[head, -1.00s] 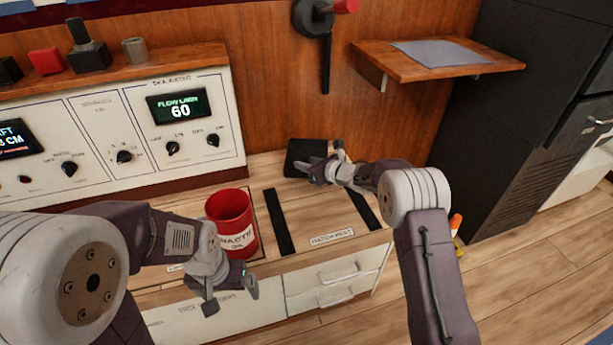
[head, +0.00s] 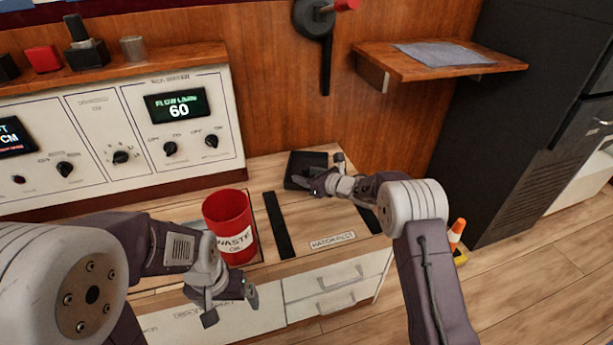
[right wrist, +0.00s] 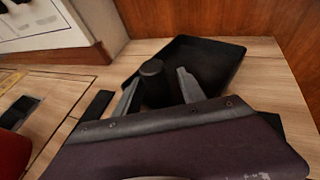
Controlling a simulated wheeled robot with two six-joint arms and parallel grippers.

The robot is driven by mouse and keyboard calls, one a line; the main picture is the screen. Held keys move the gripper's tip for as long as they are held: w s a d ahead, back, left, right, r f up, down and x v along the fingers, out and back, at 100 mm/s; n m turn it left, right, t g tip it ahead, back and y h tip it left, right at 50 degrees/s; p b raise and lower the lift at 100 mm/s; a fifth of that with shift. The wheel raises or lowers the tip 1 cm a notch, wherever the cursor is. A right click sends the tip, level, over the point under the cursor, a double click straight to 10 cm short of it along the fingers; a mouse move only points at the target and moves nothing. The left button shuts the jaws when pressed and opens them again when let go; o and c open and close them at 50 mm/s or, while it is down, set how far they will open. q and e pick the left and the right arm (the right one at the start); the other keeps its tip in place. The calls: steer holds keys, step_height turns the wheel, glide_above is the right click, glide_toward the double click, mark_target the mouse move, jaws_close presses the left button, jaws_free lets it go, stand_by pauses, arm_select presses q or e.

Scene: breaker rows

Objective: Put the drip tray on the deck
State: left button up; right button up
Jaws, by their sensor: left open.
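The black drip tray (head: 305,160) lies at the back right of the wooden deck (head: 310,218), close to the wood wall. It also shows in the right wrist view (right wrist: 210,62), seemingly flat on the deck. A black round post (right wrist: 152,80) stands at its near side. My right gripper (head: 320,172) is at the tray, its fingers either side of the post, with a small gap visible on the right side; it looks open. My left gripper (head: 230,305) is open and empty at the deck's front edge, below the red can.
A red waste oil can (head: 230,220) stands left of a black strip (head: 277,225) on the deck. A second strip is partly hidden by my right arm. The control panel (head: 120,130) stands behind. A shelf (head: 430,65) juts from the wall at upper right.

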steer(key=shift+r, duration=0.1)
steer(key=shift+d+r+p, duration=0.1)
steer(key=shift+r+p, duration=0.1)
steer(key=shift+p, duration=0.1)
steer(key=p+v, duration=0.3)
steer(key=v, duration=0.8)
steer(key=shift+s+d, duration=0.25)
steer(key=shift+s, duration=0.1)
